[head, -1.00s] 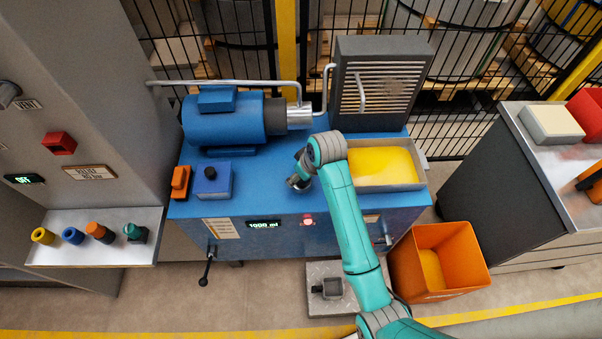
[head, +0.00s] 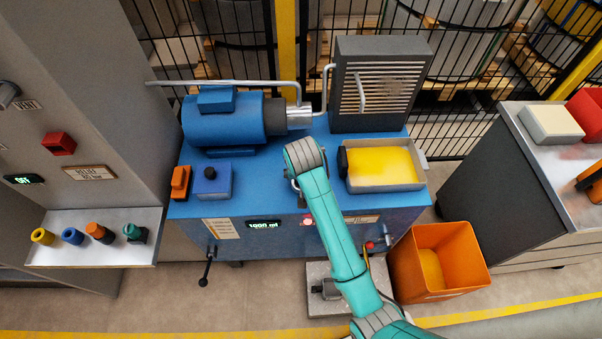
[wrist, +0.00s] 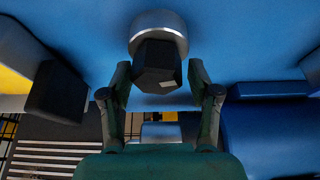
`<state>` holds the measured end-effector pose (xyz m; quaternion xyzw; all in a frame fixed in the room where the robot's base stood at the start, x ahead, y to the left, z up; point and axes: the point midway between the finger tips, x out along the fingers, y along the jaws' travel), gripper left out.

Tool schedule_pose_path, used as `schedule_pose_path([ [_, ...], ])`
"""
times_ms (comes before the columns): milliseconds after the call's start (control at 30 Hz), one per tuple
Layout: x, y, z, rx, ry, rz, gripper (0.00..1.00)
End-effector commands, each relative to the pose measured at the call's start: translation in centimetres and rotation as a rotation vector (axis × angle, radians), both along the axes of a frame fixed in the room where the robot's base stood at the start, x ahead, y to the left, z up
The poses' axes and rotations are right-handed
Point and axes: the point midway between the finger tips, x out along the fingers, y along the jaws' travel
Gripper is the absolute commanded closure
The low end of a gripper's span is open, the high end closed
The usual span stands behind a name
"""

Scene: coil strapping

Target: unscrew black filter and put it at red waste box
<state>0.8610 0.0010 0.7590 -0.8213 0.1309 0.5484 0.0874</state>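A black hexagonal piece (wrist: 157,66), which looks like the black filter, sits on a silver round collar (wrist: 158,30) on the blue unit. My gripper (wrist: 161,74) is open in the wrist view, one finger on either side of this piece, with visible gaps. In the head view my arm hides the piece and most of the gripper. A second black block (wrist: 57,92) stands beside the yellow tray and also shows in the head view (head: 343,160). An orange-red open box (head: 412,266), perhaps the waste box, stands on the floor right of the blue unit.
A yellow-filled metal tray (head: 420,160) and a grey louvred box (head: 381,45) stand on the blue unit. A blue motor (head: 222,121) is at its left. A grey side table (head: 540,125) carries a red container (head: 590,112). A shelf (head: 95,246) holds several coloured parts.

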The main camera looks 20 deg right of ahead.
Motion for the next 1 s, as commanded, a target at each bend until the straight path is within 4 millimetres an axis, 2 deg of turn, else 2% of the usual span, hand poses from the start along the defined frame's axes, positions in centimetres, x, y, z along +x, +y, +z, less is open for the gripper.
schedule_pose_path([
  [33,-0.01,-0.01,-0.01,0.0,0.0,0.0,0.59],
  [200,-0.02,0.03,-0.02,0.001,0.001,0.001,1.0],
  [467,-0.05,0.03,-0.05,0.002,0.001,0.07,1.0],
  [1000,-0.04,0.3,-0.05,0.004,0.002,0.644,1.0],
])
